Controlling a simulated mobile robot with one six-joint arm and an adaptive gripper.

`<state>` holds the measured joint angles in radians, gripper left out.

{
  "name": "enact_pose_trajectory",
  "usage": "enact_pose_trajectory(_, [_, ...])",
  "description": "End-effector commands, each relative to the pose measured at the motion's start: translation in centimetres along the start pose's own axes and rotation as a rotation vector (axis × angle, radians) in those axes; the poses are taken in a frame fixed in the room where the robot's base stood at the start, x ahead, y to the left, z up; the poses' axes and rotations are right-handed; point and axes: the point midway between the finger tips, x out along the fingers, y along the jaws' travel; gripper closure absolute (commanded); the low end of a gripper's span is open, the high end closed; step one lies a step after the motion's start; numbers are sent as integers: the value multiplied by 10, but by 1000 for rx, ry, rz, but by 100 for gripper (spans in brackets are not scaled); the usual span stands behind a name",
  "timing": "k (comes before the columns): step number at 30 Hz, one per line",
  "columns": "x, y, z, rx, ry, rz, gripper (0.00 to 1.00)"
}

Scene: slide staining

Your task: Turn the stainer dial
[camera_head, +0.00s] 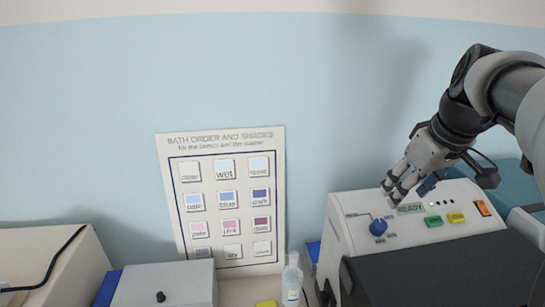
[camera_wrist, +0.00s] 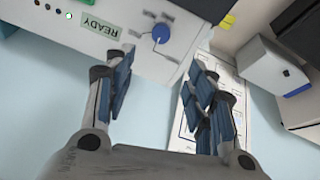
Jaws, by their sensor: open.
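The stainer (camera_head: 455,222) is a white machine at the right of the head view, with a dark front part. Its blue dial (camera_head: 378,227) sits on the panel's left side, left of and below the green READY display (camera_head: 410,209). In the wrist view the dial (camera_wrist: 161,33) shows beyond the fingertips, a little above the gap between them. My gripper (camera_head: 396,192) is above the panel's back edge, close to the READY display, apart from the dial. Its blue-padded fingers (camera_wrist: 162,75) are open with nothing between them.
A green button (camera_head: 433,221), a yellow button (camera_head: 456,217) and an orange switch (camera_head: 482,208) lie right of the dial. A bath order chart (camera_head: 222,200) stands behind. A bottle (camera_head: 292,282) stands left of the stainer. A grey box (camera_head: 165,284) is farther left.

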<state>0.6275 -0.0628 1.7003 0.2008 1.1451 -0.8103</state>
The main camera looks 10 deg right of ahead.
Motion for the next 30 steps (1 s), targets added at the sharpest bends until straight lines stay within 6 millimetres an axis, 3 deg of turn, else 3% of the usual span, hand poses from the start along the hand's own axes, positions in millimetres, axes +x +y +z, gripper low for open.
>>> enact_pose_trajectory(18, [130, -1, 2, -1, -4, -2, 49])
enact_pose_trajectory(24, [154, -1, 1, -1, -1, -1, 49])
enact_pose_trajectory(30, [162, -1, 1, -1, -1, 0, 49])
